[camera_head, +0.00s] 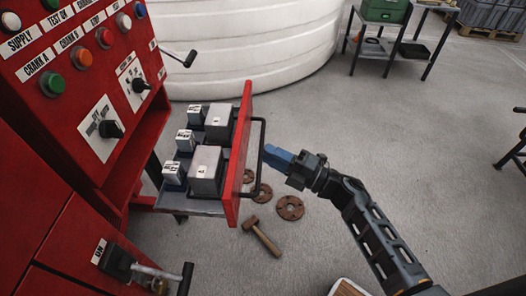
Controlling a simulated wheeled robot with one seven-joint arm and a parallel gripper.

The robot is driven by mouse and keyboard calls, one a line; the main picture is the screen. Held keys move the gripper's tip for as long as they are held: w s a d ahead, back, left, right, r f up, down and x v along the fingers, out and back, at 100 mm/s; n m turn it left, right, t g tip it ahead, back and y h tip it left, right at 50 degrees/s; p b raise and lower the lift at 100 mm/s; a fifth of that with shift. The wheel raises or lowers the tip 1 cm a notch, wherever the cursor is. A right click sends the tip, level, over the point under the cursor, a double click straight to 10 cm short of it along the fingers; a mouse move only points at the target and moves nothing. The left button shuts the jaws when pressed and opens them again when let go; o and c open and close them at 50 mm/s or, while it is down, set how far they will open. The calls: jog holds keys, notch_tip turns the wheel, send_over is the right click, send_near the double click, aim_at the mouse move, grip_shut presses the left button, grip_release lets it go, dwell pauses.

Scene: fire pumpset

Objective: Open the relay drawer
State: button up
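The relay drawer (240,155) is a red-fronted drawer pulled well out of the red control cabinet (125,60). Its grey tray holds several labelled grey relay boxes (207,168), large and small. A black bar handle (261,130) stands upright on the drawer front. My gripper (268,153), with blue fingers, comes from the right, and its fingertips are at the middle of the handle. The fingers overlap in this view, so I cannot tell whether they are closed around the bar or only touching it.
Rusty flanges (290,207) and a hammer (262,237) lie on the floor below the drawer. A black lever (178,58) sticks out from the cabinet. A white tank (245,45) stands behind. A dark table (385,45) is at the back right. Grey floor at right is mostly clear.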

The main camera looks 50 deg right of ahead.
jog(key=shift+b+v, duration=0.35)
jog(key=shift+v, duration=1.8)
